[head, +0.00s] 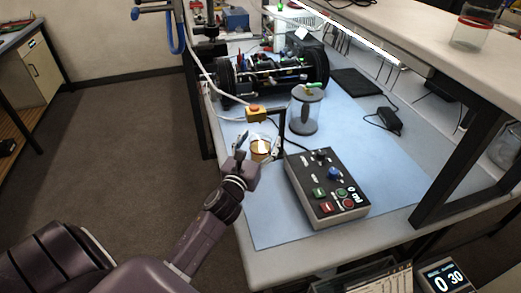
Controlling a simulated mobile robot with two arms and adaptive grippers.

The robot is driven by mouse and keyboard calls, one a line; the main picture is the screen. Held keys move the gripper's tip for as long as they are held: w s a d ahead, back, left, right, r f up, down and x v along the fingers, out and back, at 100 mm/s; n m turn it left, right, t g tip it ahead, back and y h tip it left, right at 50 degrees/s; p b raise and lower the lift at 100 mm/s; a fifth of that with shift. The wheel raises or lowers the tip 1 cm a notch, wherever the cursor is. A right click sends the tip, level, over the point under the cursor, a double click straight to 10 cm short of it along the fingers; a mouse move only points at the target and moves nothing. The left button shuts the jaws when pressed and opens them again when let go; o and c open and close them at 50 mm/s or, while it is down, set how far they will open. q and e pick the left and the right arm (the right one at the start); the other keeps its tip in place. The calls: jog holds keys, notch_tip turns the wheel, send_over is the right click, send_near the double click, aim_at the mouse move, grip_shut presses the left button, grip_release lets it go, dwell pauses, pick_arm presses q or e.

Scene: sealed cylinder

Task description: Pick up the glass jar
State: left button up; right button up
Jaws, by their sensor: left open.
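A small clear glass jar (262,149) with amber contents stands on the blue mat, left of the control box. My left gripper (255,145) is open beside it, at its near left side. One finger shows to the left of the jar; the other is hard to make out against it, so I cannot tell whether they touch. Another clear jar (473,30) with a red band sits on the upper shelf. My right gripper is not in view.
A black control box (328,187) with knobs and buttons is right of the jar. A yellow box with a red button (256,113) is behind it, next to a dark post. A black adapter (384,120) with cable lies at right. The front mat is clear.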

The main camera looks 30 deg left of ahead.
pick_arm(q)
jog(key=c, duration=1.8)
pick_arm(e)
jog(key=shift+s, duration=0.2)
pick_arm(q)
jog(key=shift+r, duration=0.2)
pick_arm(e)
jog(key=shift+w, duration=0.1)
